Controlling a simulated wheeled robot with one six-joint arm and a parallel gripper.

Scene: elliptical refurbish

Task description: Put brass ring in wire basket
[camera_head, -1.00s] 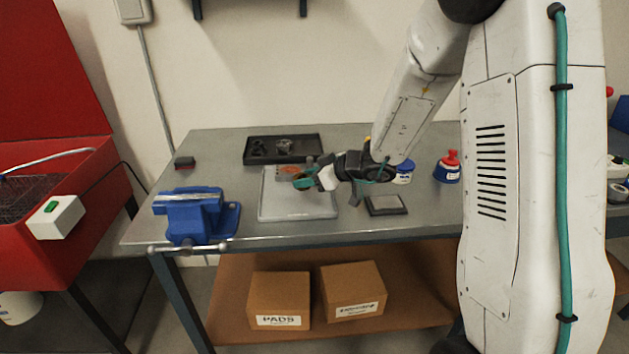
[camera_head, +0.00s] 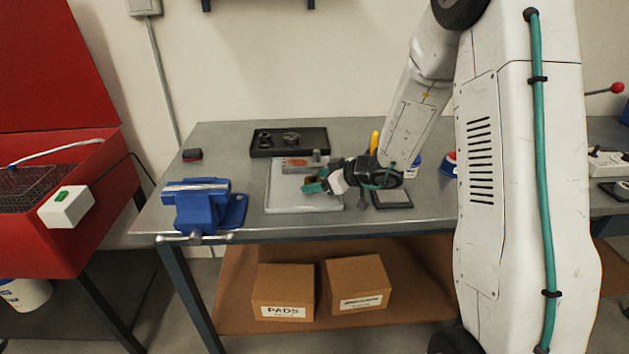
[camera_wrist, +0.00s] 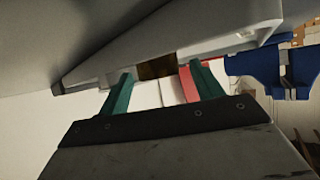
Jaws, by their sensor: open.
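My gripper (camera_head: 312,187) is low over the grey tray (camera_head: 290,205) on the bench, with its green fingers apart. In the wrist view my gripper (camera_wrist: 160,72) is open, and a small brown, brass-coloured piece shows between and beyond the fingertips. It may be the brass ring, but its shape is not clear and no grip on it shows. In the head view I cannot make out the ring; the gripper covers part of the tray. The wire basket (camera_head: 30,190) is dark mesh inside the red washer cabinet at the far left.
A blue vise (camera_head: 205,208) stands at the bench's front left. A black tray (camera_head: 315,141) with dark parts lies behind. A grey block with an orange patch (camera_head: 297,163) is on the grey tray's back. A small dark-framed pad (camera_head: 392,199) and bottles are right.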

